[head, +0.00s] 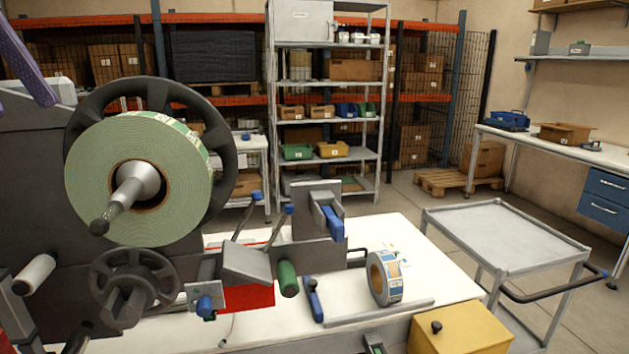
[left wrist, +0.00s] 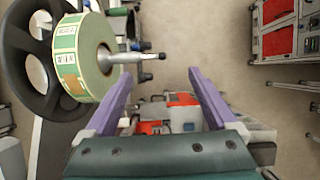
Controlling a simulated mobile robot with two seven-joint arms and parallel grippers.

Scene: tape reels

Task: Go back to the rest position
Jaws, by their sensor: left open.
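A large tape reel (head: 95,185) with a pale green side sits on the spindle (head: 135,190) of the dark machine, in front of a black spoked wheel (head: 228,150). The reel also shows in the left wrist view (left wrist: 98,60), with green and white labels on its rim. My left gripper (left wrist: 160,76) is open, with two purple fingers apart and nothing between them. It is beside the reel and clear of it in that view. In the head view only a purple part of it shows at the upper left edge. My right gripper is not seen.
A smaller labelled roll (head: 385,278) stands on the white table (head: 430,255). A yellow box (head: 460,330) is at its front right. A grey cart (head: 500,235) stands at the right. Shelving (head: 328,155) is behind, with open floor between.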

